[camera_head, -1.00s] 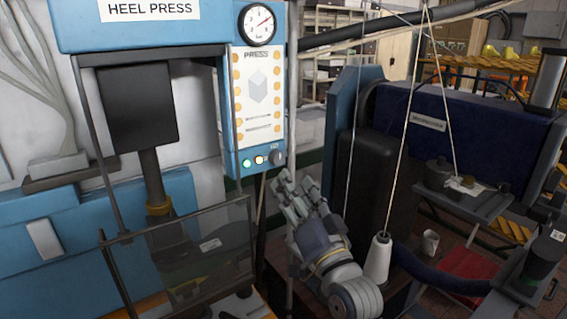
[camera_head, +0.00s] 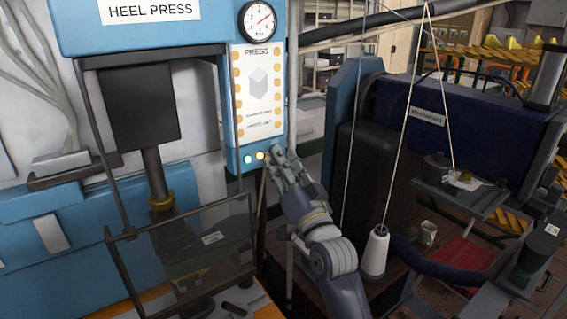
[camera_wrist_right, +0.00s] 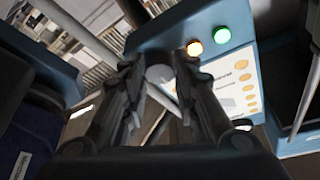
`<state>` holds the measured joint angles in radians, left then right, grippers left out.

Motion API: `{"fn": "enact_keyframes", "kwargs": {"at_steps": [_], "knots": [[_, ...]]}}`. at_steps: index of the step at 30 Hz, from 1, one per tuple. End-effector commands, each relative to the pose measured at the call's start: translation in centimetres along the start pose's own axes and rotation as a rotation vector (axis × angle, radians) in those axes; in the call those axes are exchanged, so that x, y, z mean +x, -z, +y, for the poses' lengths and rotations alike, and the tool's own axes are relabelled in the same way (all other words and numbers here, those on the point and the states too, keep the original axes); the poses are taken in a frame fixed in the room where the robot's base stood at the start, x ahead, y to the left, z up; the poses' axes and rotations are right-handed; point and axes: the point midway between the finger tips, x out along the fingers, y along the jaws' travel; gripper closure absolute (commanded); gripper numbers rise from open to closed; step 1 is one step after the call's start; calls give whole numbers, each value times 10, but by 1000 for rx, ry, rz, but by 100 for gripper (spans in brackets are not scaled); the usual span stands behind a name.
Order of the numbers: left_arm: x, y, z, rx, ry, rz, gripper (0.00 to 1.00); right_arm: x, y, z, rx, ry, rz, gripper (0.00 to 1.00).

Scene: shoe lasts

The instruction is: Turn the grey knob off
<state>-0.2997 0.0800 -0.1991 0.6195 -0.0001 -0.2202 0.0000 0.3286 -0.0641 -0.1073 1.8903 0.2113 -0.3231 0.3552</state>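The grey knob (camera_wrist_right: 160,75) sits on the lower edge of the blue heel press control box (camera_head: 234,160), beside the amber and green lights. In the head view my right gripper (camera_head: 284,158) is at the knob and covers most of it. In the right wrist view the knob is between the two fingers of my right gripper (camera_wrist_right: 159,68). The fingers are apart, one on each side of it; I cannot tell whether they touch it. The knob's pointer direction is hidden. My left gripper is not in view.
The press's clear guard (camera_head: 205,250) stands left of my right arm. A white thread cone (camera_head: 374,254) and a dark blue machine (camera_head: 440,120) stand to the right. Thin threads (camera_head: 405,130) run up from the cone. A pressure gauge (camera_head: 258,19) is above the panel.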

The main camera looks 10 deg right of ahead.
Motion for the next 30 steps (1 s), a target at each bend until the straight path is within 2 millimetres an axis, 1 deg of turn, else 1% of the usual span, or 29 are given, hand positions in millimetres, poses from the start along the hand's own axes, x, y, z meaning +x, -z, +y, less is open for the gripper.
{"fn": "enact_keyframes", "kwargs": {"at_steps": [8,14,20,30], "knots": [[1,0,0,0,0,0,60,0,0,1,-10,3,0,97],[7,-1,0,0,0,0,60,0,-1,2,-69,27,0,97],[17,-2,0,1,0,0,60,0,-1,4,-194,80,-1,97],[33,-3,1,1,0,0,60,0,1,8,-489,200,0,97]]}}
